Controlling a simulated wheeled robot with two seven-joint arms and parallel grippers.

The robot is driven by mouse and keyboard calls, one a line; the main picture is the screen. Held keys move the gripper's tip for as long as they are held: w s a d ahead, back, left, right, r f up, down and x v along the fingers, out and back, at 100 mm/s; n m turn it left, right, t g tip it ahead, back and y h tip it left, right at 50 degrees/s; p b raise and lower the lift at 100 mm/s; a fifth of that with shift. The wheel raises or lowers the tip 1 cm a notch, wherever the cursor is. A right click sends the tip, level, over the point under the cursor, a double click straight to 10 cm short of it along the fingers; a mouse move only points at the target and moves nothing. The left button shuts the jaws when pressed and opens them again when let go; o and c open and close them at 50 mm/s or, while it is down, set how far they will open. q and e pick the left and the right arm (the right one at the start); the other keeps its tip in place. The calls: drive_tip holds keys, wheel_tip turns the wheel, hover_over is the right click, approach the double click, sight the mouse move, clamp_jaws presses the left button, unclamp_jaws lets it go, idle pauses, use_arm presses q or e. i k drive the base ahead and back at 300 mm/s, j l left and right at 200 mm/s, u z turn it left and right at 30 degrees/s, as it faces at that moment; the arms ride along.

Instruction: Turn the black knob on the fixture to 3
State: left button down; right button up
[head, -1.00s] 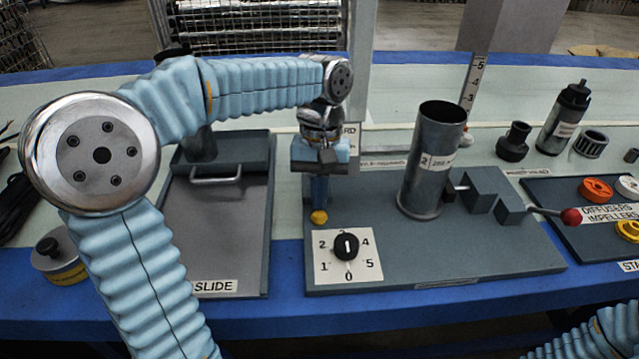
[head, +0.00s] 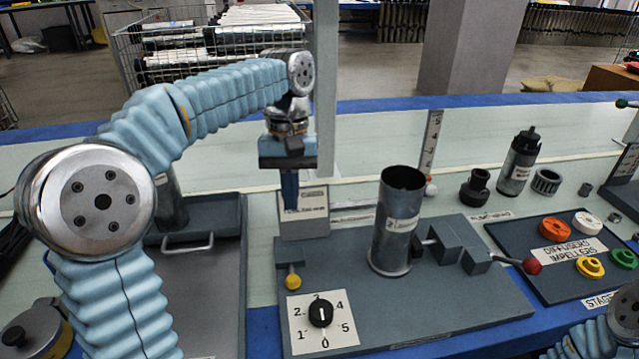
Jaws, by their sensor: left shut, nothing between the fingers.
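The black knob (head: 320,313) sits on a white dial plate (head: 299,348) marked 0 to 5, at the front left of the grey fixture (head: 450,309). A white line on the knob runs nearly upright, along the 3-to-0 direction; which end is the pointer is hard to tell. My left gripper (head: 290,204) is shut and empty, pointing down. In the picture it is above and slightly left of the knob, clear of it. My right gripper is out of view; only part of the right arm shows at the bottom right.
A yellow-tipped part (head: 292,281) stands just behind the dial. A grey tray (head: 205,275) lies left, a board of coloured rings (head: 515,265) right.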

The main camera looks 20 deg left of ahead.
sight(321, 310)
drive_tip(key=k, duration=1.5)
